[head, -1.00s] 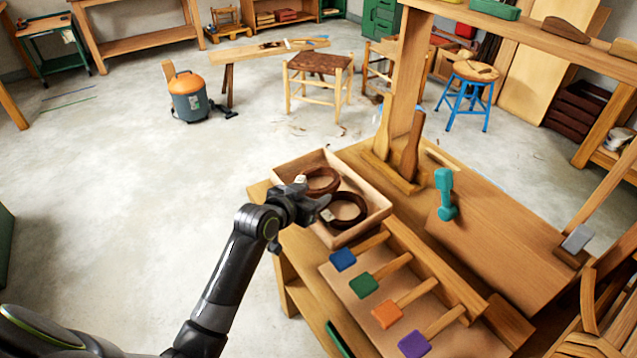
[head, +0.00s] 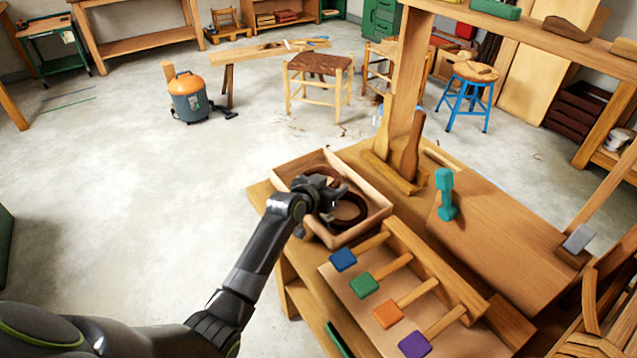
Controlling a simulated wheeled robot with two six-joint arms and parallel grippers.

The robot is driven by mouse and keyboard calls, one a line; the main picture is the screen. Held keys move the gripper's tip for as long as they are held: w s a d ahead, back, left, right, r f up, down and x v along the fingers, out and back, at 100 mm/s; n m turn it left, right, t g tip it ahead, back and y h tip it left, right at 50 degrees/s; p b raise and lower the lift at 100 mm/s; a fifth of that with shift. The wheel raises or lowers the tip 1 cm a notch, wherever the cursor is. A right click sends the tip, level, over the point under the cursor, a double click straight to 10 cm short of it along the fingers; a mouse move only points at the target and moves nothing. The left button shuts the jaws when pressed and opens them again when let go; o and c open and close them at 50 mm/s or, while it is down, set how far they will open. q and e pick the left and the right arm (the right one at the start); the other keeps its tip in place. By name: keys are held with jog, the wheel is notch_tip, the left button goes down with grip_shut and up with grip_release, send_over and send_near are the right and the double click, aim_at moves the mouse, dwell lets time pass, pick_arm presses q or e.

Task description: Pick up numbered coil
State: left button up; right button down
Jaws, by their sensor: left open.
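Two dark brown coils lie in a shallow wooden tray (head: 377,215) on the workbench. The nearer coil (head: 352,222) shows on its right side. The farther coil (head: 325,171) is mostly hidden behind my left gripper. My left gripper (head: 333,200) is over the tray, open, in front of both coils. I cannot tell whether it touches either one. No number on the coils can be read now. My right gripper is not in view.
A rack of mallets with blue (head: 343,260), green, orange and purple heads stands right in front of the tray. Wooden paddles (head: 412,148) stand behind it, with a teal tool (head: 446,195) to the right. Open floor (head: 130,200) lies left of the bench.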

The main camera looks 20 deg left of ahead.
pick_arm(q)
grip_shut()
dwell(0.3)
dwell(0.3)
